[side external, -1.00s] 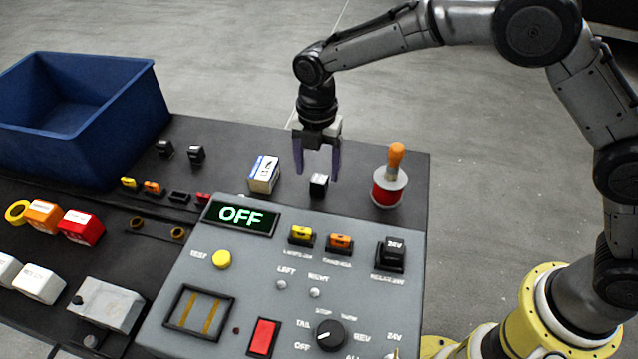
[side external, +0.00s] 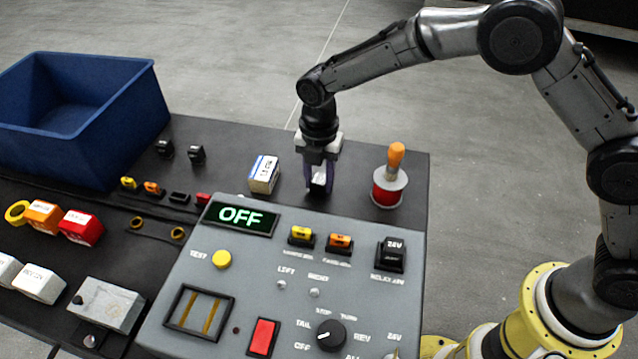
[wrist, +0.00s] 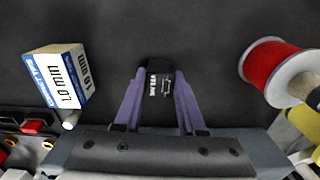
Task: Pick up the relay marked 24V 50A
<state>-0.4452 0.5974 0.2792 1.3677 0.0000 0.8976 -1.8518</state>
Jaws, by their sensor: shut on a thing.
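A small black relay (wrist: 158,88) with white print stands between the purple fingers of my gripper (wrist: 157,95) in the wrist view. The print is too small and turned to read with certainty. My gripper (side external: 319,182) is shut on this relay, low over the dark bench behind the grey panel. In the side view the relay (side external: 318,178) is mostly hidden by the fingers. Another black relay marked 24V (side external: 391,254) sits in the grey panel at the right.
A white and blue box marked 1.0 mm (wrist: 58,78) stands left of my gripper. A red spool (side external: 388,192) with an orange-handled tool stands to the right. A blue bin (side external: 130,100) is at the far left. The panel's display (side external: 240,216) reads OFF.

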